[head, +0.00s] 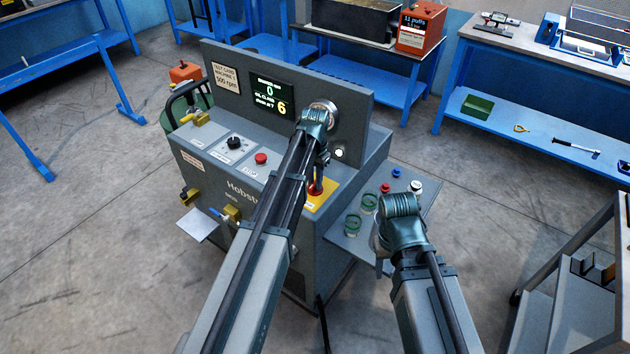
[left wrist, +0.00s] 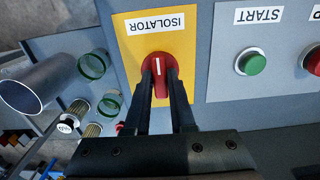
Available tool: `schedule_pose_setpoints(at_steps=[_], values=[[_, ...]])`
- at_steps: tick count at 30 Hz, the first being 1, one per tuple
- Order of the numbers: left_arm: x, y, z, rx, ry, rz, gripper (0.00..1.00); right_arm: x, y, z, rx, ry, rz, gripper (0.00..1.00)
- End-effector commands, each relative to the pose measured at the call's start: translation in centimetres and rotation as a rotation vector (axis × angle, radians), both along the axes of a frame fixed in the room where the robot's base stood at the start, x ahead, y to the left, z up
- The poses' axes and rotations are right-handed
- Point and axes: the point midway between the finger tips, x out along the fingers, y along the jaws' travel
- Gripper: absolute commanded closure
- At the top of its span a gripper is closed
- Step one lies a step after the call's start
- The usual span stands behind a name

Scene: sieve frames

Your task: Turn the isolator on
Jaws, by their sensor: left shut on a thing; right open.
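The isolator is a red rotary handle (left wrist: 160,72) on a yellow plate (left wrist: 184,45) labelled ISOLATOR, upside down in the left wrist view. The handle's white line runs nearly straight up and down there. My left gripper (left wrist: 161,84) is shut on the handle, one finger on each side. In the head view, my left gripper (head: 317,184) reaches down to the yellow plate (head: 326,196) at the right end of the machine's front panel, and my arm hides part of the panel. My right gripper (head: 384,262) is open, pointing down beside the small side shelf; its fingertips are partly hidden.
A green START button (left wrist: 250,62) and a red button (left wrist: 314,61) sit beside the isolator. A display (head: 271,94) reads 0 and 6. A grey trolley (head: 575,270) stands at right.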

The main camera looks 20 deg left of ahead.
Motion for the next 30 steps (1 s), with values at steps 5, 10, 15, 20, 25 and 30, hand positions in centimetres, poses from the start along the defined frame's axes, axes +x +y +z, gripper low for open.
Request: schedule_pose_setpoints(at_steps=[5,10,15,20,25,30], values=[[-0.1,0.0,0.0,0.000,0.003,-0.002,1.00,0.0,0.0,0.0,0.000,0.000,0.000,0.50],[-0.1,0.0,0.0,0.000,0.002,-0.001,0.47,0.0,0.0,0.0,0.000,0.000,0.000,0.50],[-0.1,0.0,0.0,-0.001,0.001,-0.001,0.47,0.0,0.0,0.0,0.000,0.000,0.000,0.50],[0.0,0.0,0.1,0.000,0.001,0.000,0.47,0.0,0.0,0.1,0.000,0.000,0.000,0.50],[0.0,0.0,0.8,0.000,0.001,0.000,0.47,0.0,0.0,0.8,0.000,0.000,0.000,0.50],[0.0,0.0,2.5,0.000,0.001,0.000,0.47,0.0,0.0,2.5,0.000,0.000,0.000,0.50]])
